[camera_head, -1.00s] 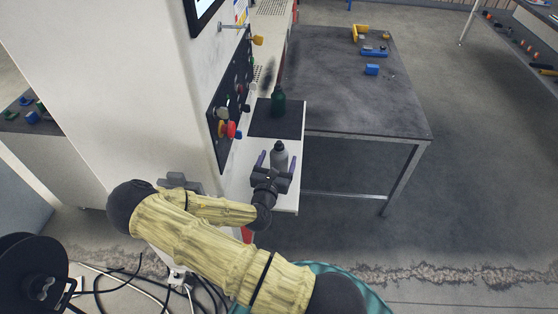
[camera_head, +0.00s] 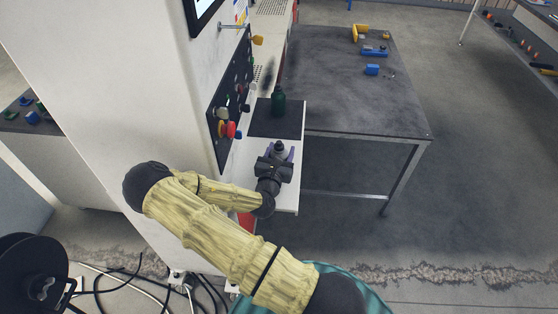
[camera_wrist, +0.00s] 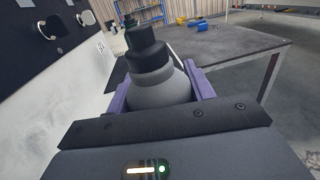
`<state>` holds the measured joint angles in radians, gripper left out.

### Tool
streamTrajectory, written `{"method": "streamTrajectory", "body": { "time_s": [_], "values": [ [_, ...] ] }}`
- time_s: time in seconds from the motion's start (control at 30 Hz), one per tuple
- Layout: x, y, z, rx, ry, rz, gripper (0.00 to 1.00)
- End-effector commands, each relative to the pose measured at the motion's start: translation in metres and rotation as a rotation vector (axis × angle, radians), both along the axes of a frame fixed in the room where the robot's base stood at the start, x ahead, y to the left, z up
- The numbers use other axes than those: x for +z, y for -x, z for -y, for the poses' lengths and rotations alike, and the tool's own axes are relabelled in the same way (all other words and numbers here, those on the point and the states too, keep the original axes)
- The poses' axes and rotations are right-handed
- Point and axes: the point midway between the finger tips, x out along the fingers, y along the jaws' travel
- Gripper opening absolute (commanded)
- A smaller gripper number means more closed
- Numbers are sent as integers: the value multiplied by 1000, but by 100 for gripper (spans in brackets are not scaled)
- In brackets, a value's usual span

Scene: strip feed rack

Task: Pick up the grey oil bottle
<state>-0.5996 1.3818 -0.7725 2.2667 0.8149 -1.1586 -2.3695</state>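The grey oil bottle (camera_head: 280,153) has a dark cap and stands upright near the front of the white shelf. In the wrist view the bottle (camera_wrist: 160,90) fills the middle, its black cap and grey shoulder showing. My gripper (camera_head: 279,152) reaches it from the front, one purple finger on each side. In the wrist view both fingers (camera_wrist: 160,95) press close against the bottle's sides. The lower body is hidden behind my gripper, so its base does not show.
A dark green bottle (camera_head: 278,101) stands behind on the dark mat (camera_head: 262,122). The machine's control panel (camera_head: 228,108), with knobs, rises close on the left. A grey table (camera_head: 345,95) with blue and yellow parts stands to the right.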

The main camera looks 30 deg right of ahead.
Motion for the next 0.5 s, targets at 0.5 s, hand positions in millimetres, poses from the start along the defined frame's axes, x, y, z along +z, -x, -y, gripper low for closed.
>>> {"method": "streamTrajectory", "body": {
  "time_s": [0.5],
  "values": [
    [6,0,0,0,1,3,14]
  ]
}}
